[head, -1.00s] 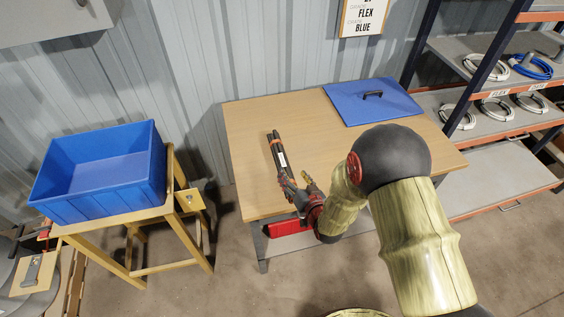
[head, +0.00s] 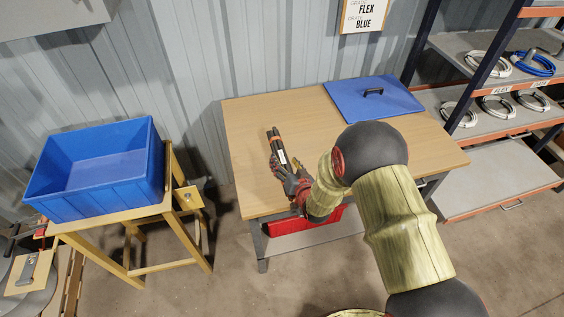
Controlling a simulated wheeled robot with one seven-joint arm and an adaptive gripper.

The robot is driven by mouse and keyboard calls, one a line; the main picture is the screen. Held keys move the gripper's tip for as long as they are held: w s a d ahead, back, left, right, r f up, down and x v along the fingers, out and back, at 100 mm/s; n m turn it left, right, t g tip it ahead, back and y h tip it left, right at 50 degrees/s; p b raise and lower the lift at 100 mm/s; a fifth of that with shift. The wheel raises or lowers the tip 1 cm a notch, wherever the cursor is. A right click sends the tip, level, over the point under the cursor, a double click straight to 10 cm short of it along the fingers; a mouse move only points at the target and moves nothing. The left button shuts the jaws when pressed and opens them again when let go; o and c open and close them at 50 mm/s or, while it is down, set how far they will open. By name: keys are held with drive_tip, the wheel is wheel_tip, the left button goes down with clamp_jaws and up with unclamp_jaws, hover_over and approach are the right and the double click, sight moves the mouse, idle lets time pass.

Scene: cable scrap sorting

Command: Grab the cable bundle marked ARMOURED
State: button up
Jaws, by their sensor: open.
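A dark cable bundle (head: 279,147) with orange-brown bands and a small white label lies on the left part of the wooden table (head: 290,112). The label is too small to read. My gripper (head: 284,169) is open at the bundle's near end, and its fingers overlap that end in the picture. The near end is partly hidden by the fingers. I cannot tell whether the fingers touch the bundle or sit around it.
An empty blue crate (head: 105,192) stands on a yellow stand at left. A red object (head: 325,218) is under the table's front edge. Shelves with cable coils (head: 533,64) stand at right.

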drive_tip(key=shift+c, duration=1.1)
clamp_jaws()
drive_tip(key=shift+w+r, duration=0.15)
drive_tip(key=shift+r, duration=0.1)
